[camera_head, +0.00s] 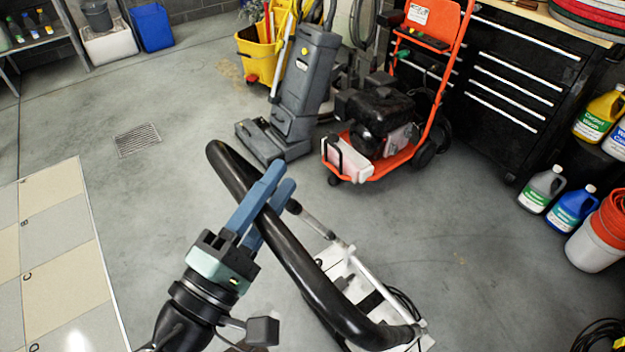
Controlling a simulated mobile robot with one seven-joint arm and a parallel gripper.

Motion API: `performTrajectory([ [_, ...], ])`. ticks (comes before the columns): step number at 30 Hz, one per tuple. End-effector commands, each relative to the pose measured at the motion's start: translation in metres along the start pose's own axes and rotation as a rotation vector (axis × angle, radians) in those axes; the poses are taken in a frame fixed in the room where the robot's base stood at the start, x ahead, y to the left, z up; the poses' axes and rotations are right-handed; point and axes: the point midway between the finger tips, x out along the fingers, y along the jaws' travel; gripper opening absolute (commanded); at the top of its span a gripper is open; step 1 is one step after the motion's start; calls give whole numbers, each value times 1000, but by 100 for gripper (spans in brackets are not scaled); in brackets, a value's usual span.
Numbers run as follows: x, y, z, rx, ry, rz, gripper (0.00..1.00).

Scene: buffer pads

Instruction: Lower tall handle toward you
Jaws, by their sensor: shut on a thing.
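The tall handle (301,258) is a thick black bar that slants from the upper left down to the lower right in the head view. Below it a pale metal frame and a white machine body (340,270) stand on the floor, partly hidden by the bar. My gripper (268,196) comes from the lower left. Its two blue fingers are shut on the black handle near its upper end, one finger on each side. The lower part of the machine is partly hidden behind the handle.
An upright grey floor machine (300,95) and an orange cart (405,140) stand beyond the handle. Bottles (541,187) and an orange-and-white bucket (598,240) are at the right. A tiled panel (62,270) lies at the left. Grey floor is clear between them.

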Motion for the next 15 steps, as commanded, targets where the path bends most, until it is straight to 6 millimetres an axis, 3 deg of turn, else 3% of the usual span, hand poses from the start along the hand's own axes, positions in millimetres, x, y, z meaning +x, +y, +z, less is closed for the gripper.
performTrajectory([
  [6,-25,-8,-11,-13,1,31,0],
  [15,-34,-7,-14,-21,0,43,0],
])
